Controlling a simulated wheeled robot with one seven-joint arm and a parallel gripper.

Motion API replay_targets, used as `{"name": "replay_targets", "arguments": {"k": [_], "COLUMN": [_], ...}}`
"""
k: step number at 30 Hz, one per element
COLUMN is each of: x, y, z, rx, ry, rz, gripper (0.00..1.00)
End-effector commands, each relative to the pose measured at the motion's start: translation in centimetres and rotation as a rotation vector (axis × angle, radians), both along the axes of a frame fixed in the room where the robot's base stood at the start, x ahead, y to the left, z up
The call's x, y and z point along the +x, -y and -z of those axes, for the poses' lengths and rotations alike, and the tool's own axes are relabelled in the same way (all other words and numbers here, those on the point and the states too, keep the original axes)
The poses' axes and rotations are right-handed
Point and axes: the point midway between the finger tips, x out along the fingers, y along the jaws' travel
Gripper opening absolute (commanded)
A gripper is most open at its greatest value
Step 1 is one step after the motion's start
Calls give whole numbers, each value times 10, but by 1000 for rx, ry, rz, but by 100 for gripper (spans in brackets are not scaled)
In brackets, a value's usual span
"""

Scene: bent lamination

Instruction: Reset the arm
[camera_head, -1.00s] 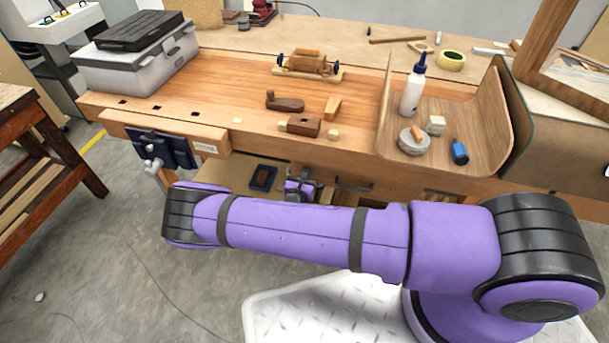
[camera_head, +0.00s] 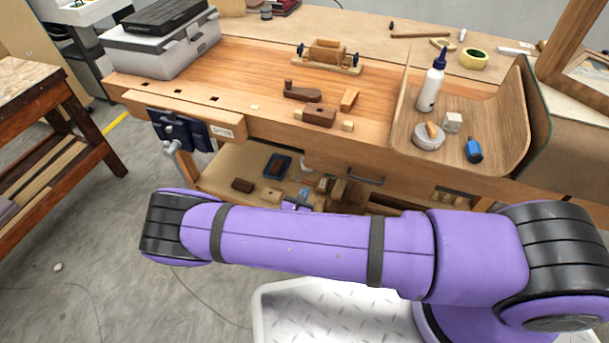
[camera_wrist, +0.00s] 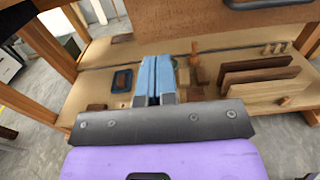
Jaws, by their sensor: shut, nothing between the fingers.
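My purple arm (camera_head: 300,240) lies folded across the lower part of the head view, in front of the workbench (camera_head: 230,110). My gripper shows in the wrist view, its two blue fingers (camera_wrist: 154,80) close together and parallel with nothing between them. It points toward the bench's lower shelf (camera_wrist: 225,65). In the head view the gripper is almost wholly hidden behind my arm.
The bench top holds a curved wooden sheet (camera_head: 505,110), a glue bottle (camera_head: 431,85), a yellow tape roll (camera_head: 474,58), wooden blocks (camera_head: 320,114) and a grey case (camera_head: 165,50). A blue vise (camera_head: 180,132) juts from its front. The lower shelf holds several small items. Open floor lies at left.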

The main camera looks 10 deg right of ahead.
Motion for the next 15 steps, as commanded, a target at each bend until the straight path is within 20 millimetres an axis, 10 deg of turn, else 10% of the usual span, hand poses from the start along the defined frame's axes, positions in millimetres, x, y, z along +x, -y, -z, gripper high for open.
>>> {"name": "replay_targets", "arguments": {"k": [8, 15], "x": [-1, 8], "y": [-2, 2], "z": [-3, -46], "rx": [7, 124], "ry": [2, 32], "rz": [8, 163], "gripper": [0, 0]}}
